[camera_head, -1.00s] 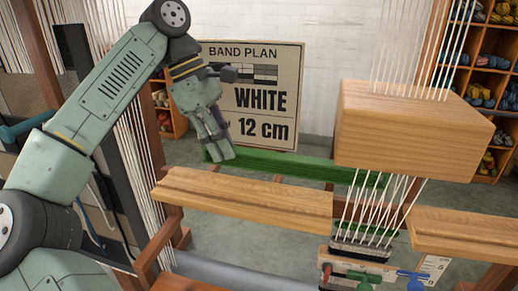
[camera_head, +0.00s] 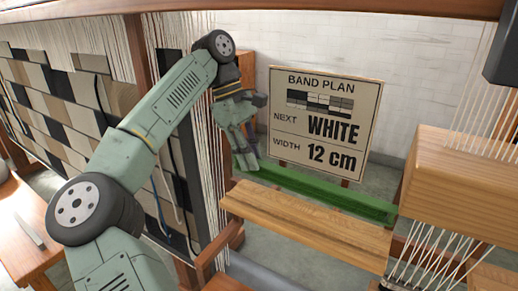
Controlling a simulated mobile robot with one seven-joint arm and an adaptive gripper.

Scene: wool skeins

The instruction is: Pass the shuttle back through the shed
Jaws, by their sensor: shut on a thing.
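My gripper (camera_head: 249,160) points down, its fingertips at the left end of a long green bar (camera_head: 325,197). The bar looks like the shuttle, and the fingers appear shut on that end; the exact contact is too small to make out. The bar lies behind the front wooden beam (camera_head: 305,226), and its right end is near the white warp threads (camera_head: 435,252). These threads run below a large wooden block (camera_head: 468,185) at the right. The shed opening cannot be made out clearly.
A band plan sign (camera_head: 325,122) reading "NEXT WHITE, WIDTH 12 cm" stands behind the bar. A checkered woven panel (camera_head: 75,110) and hanging white threads (camera_head: 208,185) are at the left. A wooden table (camera_head: 35,235) is at the lower left.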

